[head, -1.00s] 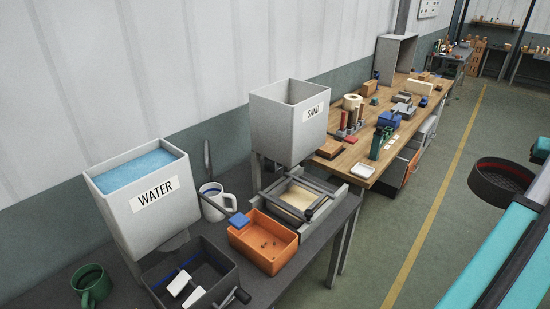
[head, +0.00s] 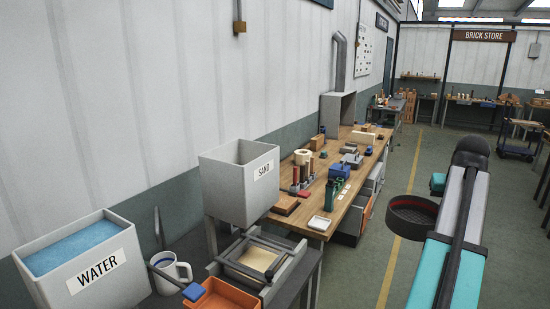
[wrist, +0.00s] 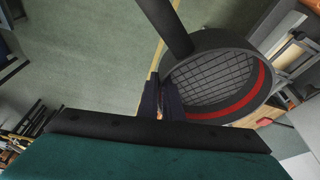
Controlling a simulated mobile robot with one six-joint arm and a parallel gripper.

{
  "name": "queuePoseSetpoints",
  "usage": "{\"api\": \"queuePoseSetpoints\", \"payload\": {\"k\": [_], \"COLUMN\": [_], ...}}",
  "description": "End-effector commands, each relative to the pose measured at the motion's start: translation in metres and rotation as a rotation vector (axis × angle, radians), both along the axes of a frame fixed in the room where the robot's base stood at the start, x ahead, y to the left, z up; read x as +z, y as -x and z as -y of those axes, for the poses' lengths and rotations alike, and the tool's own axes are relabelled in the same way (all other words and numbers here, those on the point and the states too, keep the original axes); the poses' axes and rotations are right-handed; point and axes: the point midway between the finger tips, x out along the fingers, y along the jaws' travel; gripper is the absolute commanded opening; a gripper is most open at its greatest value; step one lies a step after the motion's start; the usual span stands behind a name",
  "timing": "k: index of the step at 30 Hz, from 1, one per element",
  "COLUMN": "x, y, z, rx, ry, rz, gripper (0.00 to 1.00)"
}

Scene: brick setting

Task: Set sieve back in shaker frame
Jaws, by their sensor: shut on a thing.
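The sieve is a round dark pan with a grid mesh and a red inner band. In the head view the sieve (head: 412,217) hangs over the floor, right of the wooden bench. In the wrist view my gripper (wrist: 165,98) is shut on the rim of the sieve (wrist: 212,78). In the head view my arm hides the gripper. The shaker frame (head: 282,272), with grey rails and a pale sandy middle, stands below the SAND hopper (head: 240,185). The sieve is well apart from it. Part of a railed structure shows at the wrist view's right edge; I cannot tell if it is the frame.
The WATER tank (head: 80,270), a white mug (head: 170,272) and an orange tray (head: 222,296) stand left of the frame. The wooden bench (head: 345,190) holds a green device (head: 332,195) and several tools. The floor aisle (head: 385,255) is clear.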

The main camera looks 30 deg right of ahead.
Motion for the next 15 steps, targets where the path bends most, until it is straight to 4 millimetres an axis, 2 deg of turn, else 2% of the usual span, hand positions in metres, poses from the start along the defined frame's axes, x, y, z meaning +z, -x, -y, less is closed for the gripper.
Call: {"api": "queuePoseSetpoints", "payload": {"k": [1, 3, 15], "x": [-0.006, -0.011, -0.043], "y": [-0.015, -0.032, -0.123], "z": [-0.007, -0.017, -0.078], "rx": [0.023, 0.052, 0.210], "ry": [0.000, 0.000, 0.000], "rz": [0.001, 0.001, 0.001], "gripper": [0.00, 0.00, 0.00]}}
